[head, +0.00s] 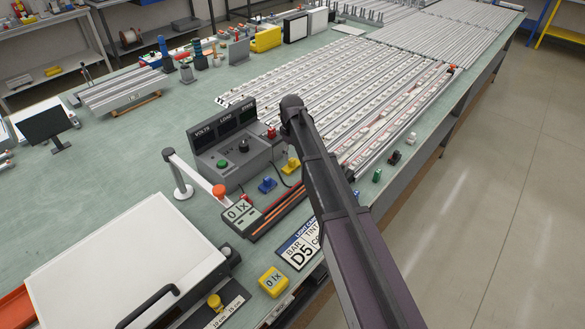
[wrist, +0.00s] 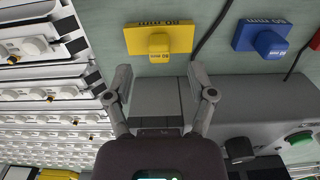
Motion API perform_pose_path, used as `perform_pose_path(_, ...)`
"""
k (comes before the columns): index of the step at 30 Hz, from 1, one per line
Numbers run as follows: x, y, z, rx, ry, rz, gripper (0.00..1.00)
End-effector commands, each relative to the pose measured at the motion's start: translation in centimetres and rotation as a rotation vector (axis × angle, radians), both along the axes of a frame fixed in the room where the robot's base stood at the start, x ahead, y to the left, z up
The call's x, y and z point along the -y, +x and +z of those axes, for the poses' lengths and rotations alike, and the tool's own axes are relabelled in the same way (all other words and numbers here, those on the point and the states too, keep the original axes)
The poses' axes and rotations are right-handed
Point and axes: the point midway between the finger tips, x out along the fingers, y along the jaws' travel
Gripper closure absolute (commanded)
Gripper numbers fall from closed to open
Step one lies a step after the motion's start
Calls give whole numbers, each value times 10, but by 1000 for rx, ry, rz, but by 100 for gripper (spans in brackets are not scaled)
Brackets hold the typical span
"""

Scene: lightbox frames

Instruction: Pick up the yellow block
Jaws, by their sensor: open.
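A small yellow block (head: 290,165) with a raised knob stands on the green bench, between the grey meter box and the rail strips. In the wrist view the yellow block (wrist: 137,40) is at the top centre, with dark upside-down lettering on its edge. My gripper (wrist: 161,78) is open and empty. Its two fingers point towards the block, just short of it in the picture, and nothing is between them. In the head view my arm hides the gripper.
A blue block (wrist: 260,40) of similar shape is to the right, and a red one (wrist: 316,42) is at the edge. The grey meter box (head: 235,142) stands close by. A dark cable (wrist: 210,32) runs beside the yellow block. Rail strips (wrist: 40,95) fill the left. Another yellow block (head: 273,281) is nearer the front.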

Motion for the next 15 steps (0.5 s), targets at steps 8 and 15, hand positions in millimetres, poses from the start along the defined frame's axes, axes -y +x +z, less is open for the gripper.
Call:
perform_pose_path(8,0,1,-26,0,0,-1,29)
perform_pose_path(15,1,1,-40,0,0,-1,29)
